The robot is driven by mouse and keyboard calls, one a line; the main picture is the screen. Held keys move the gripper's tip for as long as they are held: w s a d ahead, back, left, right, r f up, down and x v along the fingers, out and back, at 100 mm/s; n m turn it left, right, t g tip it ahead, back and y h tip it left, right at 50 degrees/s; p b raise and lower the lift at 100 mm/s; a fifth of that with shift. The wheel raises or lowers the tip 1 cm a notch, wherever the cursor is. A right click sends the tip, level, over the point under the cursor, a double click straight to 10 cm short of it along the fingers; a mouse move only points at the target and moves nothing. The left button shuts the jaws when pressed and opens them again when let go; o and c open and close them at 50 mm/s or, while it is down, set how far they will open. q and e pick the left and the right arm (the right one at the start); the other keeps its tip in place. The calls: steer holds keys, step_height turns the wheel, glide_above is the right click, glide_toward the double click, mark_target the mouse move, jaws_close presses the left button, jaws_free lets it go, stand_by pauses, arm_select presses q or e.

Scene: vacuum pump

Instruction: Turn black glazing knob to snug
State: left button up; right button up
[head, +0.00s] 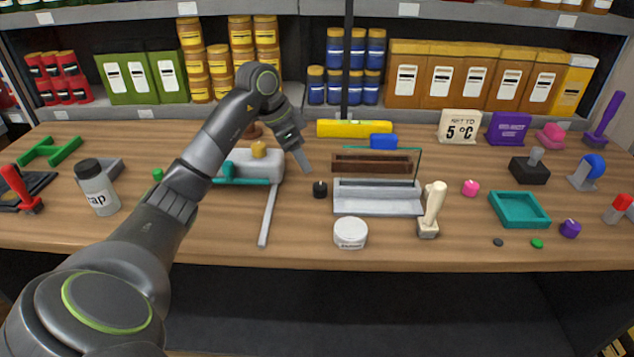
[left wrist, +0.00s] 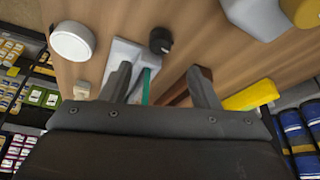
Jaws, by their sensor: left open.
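The black glazing knob (head: 320,188) stands on the wooden table just left of a grey slotted base (head: 378,205). In the left wrist view the knob (left wrist: 160,40) lies beyond the fingertips, near the top middle. My left gripper (head: 302,160) is above and slightly left of the knob, apart from it, pointing down. A brown slotted piece (head: 372,163) and a clear pane with a green edge (head: 419,165) stand behind and beside the grey base. My right gripper is out of view.
A round white tin (head: 350,233) and a cream-handled stamp (head: 432,210) stand in front. A yellow level (head: 354,128) lies behind. Bare table lies around the tin.

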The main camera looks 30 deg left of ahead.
mark_target(318, 186)
arm_select(q)
steer(key=x, duration=0.9)
steer(key=shift+w+d+f+p, duration=0.1)
steer(key=shift+w+f+p, duration=0.15)
steer(key=shift+f+p, duration=0.1)
steer(key=shift+w+d+f, duration=0.1)
steer(key=shift+w+f, duration=0.05)
steer(key=shift+f, duration=0.35)
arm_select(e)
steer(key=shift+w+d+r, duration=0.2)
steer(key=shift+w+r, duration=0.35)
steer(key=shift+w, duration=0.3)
arm_select(q)
steer(key=shift+c, duration=0.7)
steer(key=c, duration=0.8)
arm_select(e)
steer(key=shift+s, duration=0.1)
